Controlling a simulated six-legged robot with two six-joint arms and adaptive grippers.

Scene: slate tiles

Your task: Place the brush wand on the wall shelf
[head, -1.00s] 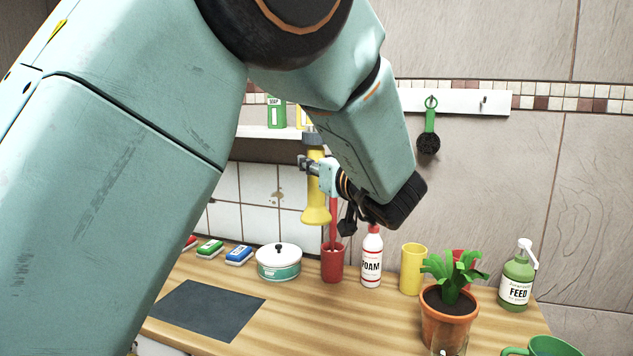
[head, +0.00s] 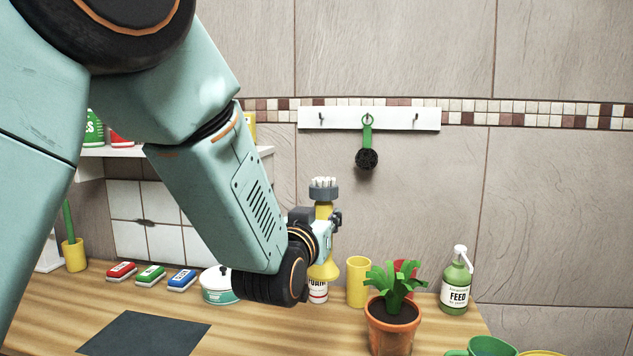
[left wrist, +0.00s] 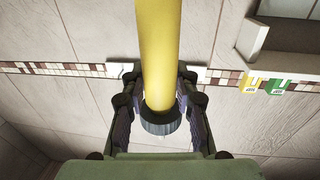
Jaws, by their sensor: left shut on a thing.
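The brush wand has a yellow handle (head: 323,212) with a flared yellow foot, a grey collar and white bristles on top. My left gripper (head: 325,222) is shut on its handle and holds it upright, bristles up, in front of the tiled wall. In the left wrist view the yellow handle (left wrist: 157,50) runs between the fingers of the left gripper (left wrist: 160,100), with the grey head beyond. The white wall shelf (head: 92,151) is at the left, partly hidden by my arm; its edge also shows in the left wrist view (left wrist: 252,38). My right gripper is out of view.
A white hook rail (head: 400,118) holds a green-handled black brush (head: 367,157).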

